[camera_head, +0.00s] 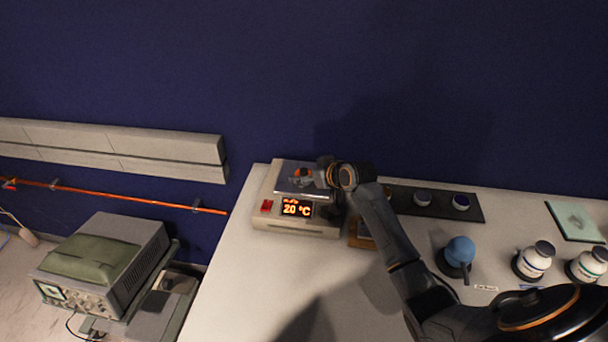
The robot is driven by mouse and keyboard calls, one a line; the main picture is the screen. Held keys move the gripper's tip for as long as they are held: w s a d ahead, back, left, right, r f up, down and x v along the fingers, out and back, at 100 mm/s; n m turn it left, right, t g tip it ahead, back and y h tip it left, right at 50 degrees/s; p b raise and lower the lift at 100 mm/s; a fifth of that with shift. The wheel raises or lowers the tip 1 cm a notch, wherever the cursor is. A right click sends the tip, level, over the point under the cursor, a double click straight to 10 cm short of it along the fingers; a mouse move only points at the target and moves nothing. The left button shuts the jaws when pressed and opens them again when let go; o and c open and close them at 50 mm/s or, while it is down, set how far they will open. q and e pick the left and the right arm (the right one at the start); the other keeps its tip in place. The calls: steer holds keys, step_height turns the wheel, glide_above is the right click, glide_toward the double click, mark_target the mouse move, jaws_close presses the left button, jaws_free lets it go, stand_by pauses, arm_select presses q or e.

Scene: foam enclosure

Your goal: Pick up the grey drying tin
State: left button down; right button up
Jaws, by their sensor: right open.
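A beige heater (292,222) with a red switch and a "20 °C" display stands at the left of the white table. A shiny grey flat piece (287,186) is on its top. I cannot tell whether this is the grey drying tin or the heater's own plate. My right gripper (310,179) is open over this grey piece, and its arm reaches in from the lower right. The gripper hides part of the grey piece, and contact cannot be made out. My left gripper is not in view.
A small wooden-edged box (358,238) sits beside the heater, partly behind my arm. A dark rack (405,203) with round containers, a blue bulb (460,251), white bottles (535,260) and a pale green plate (578,222) stand to the right. The table's front middle is clear.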

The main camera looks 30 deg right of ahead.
steer(key=shift+x, duration=1.35)
steer(key=c, duration=1.3)
steer(key=shift+r, duration=0.15)
